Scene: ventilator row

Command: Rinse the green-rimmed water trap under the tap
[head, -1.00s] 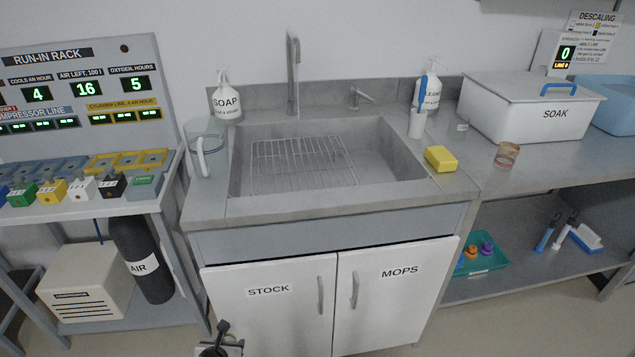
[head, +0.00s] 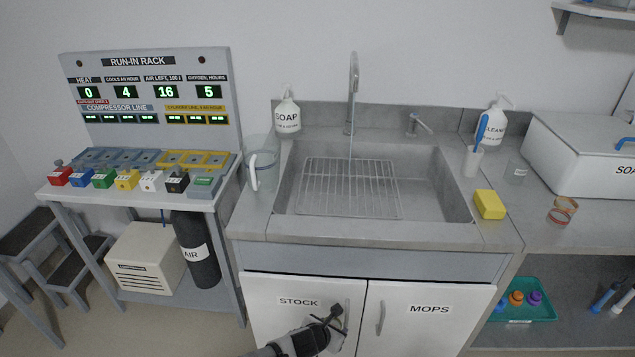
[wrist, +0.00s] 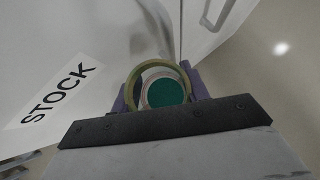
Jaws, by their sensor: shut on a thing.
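My gripper (head: 331,318) is low in front of the STOCK cupboard door, below the sink's front edge. In the wrist view my gripper (wrist: 160,94) is shut on a round cup-like thing, taken to be the water trap (wrist: 165,93), with an olive-green rim and a darker green disc inside. In the head view I cannot make out the trap clearly. The tap (head: 353,75) stands behind the sink (head: 425,165), and a thin stream of water (head: 351,140) falls from it onto the wire rack (head: 345,185) in the basin.
A jug (head: 262,165) and soap bottle (head: 287,112) stand left of the basin. A yellow sponge (head: 489,204), clear jar (head: 517,172) and orange-rimmed cup (head: 562,210) are on the right. The run-in rack (head: 150,100) is at left. Cupboard handles (head: 380,318) stick out near my gripper.

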